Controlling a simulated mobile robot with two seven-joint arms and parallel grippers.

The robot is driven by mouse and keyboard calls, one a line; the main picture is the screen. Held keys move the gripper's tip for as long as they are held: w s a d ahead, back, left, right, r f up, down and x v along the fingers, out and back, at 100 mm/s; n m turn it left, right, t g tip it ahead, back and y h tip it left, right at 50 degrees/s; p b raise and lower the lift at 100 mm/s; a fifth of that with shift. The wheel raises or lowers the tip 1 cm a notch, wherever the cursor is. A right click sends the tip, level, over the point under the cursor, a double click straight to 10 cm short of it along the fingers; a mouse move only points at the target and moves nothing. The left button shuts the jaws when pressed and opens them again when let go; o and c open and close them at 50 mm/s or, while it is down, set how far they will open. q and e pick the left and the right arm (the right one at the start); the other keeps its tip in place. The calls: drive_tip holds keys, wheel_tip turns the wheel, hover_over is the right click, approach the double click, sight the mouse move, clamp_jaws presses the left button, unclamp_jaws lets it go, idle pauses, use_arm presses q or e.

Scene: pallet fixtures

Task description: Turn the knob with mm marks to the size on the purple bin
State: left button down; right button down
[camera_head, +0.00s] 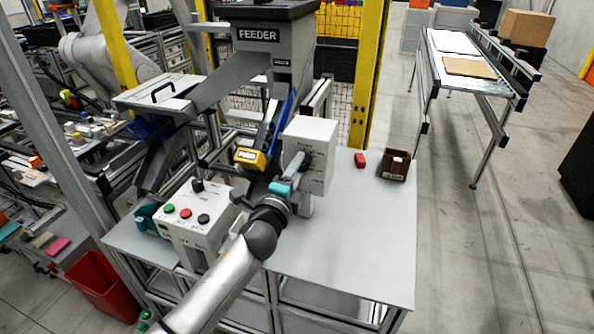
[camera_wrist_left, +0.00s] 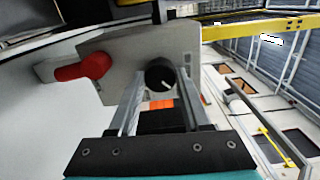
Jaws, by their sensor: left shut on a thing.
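A white box (camera_head: 318,145) with a black knob on its face stands on the grey table. My left gripper (camera_head: 298,168) reaches up to that face from the front left. In the left wrist view the black knob (camera_wrist_left: 160,72), with a white pointer line, sits between the two fingertips, and the gripper is shut on it. The marks around the knob cannot be read. I cannot make out a purple bin. My right gripper is not in view.
A control box (camera_head: 196,218) with green, red and black controls stands front left. A red handle (camera_wrist_left: 84,68) shows in the left wrist view. The table's right front is clear.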

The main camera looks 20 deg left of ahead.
use_arm(q)
drive_tip(key=shift+f+n+p, duration=0.1)
drive_tip(key=shift+n+p, duration=0.6)
drive_tip(key=shift+n, duration=4.2)
drive_tip(key=shift+c, duration=1.8)
unclamp_jaws()
drive_tip(key=shift+s, duration=0.1)
drive_tip(key=s, duration=1.5)
drive_tip(key=shift+a, duration=0.25)
